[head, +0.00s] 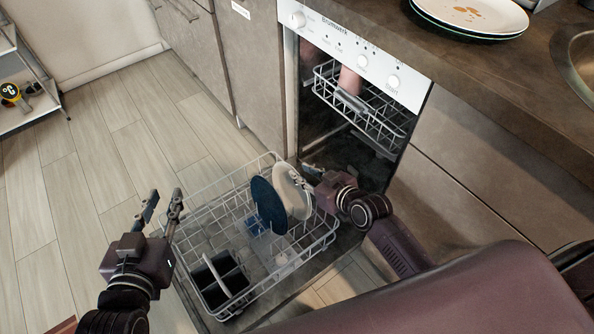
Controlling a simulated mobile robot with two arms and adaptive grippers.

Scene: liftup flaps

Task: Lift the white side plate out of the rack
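The white side plate (290,193) stands on edge in the pulled-out lower dishwasher rack (327,232). A dark blue plate (267,203) stands just to its left. My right gripper (303,182) is at the upper right edge of the white plate. Its fingers overlap the rim, and I cannot tell whether they are closed on it. My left gripper (163,206) is open and empty, with its fingers apart near the left edge of the rack.
A dark cutlery basket (222,278) and a small blue item (254,226) are in the rack. The upper rack (372,118) is inside the open dishwasher. Stacked plates (470,16) sit on the counter (520,75) above. Open floor (75,200) lies to the left.

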